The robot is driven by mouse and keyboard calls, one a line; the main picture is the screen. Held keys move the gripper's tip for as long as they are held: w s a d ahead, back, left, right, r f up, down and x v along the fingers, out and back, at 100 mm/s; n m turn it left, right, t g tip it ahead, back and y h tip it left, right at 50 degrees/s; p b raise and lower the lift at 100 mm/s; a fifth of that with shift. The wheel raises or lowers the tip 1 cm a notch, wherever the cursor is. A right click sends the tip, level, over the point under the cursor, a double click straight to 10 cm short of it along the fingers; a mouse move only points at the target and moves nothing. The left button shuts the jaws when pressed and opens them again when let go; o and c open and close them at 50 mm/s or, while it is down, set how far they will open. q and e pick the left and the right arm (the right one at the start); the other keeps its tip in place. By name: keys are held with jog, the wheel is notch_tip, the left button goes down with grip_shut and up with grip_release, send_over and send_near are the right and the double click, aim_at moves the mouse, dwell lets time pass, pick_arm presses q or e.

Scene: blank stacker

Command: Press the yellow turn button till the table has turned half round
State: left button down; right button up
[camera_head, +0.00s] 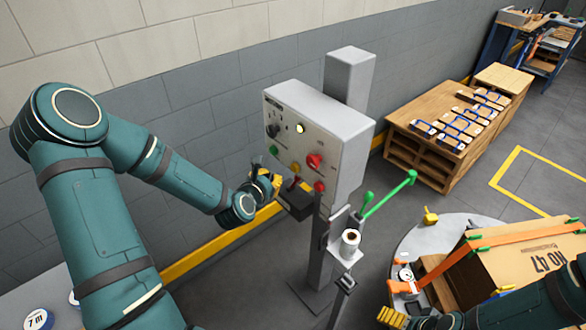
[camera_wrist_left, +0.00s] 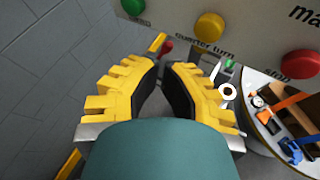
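A grey control box (camera_head: 330,130) on a post carries the yellow turn button (camera_head: 295,168). In the left wrist view this yellow button (camera_wrist_left: 209,26) sits above the words "quarter turn". My left gripper (camera_head: 272,178) is just in front of the panel's lower part. In the wrist view its yellow fingers (camera_wrist_left: 162,65) converge, tips nearly together, with nothing between them; they lie below the button and appear apart from it. My right gripper (camera_head: 392,318) is at the bottom, partly cut off.
A green button (camera_wrist_left: 133,6) and a red stop button (camera_wrist_left: 300,64) flank the yellow one. A wooden bench (camera_head: 425,120) stands behind.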

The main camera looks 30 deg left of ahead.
pick_arm(q)
jog(key=shift+s+a, duration=0.3)
jog(key=shift+s, duration=0.55)
jog(key=s+d+f+m+g+h+b, duration=0.3)
jog(key=s+d+f+m+g, duration=0.2)
jog(key=d+f+m, duration=0.6)
jog(key=s+d+f+m+g+h+b, duration=0.2)
jog(key=s+d+f+m+g, duration=0.4)
jog(key=m, duration=1.6)
jog(key=shift+s+d+f+m+h+b, duration=0.4)
jog(key=shift+s+d+f, duration=1.65)
jog(key=shift+d+f, duration=1.2)
jog(key=shift+d+r, duration=0.25)
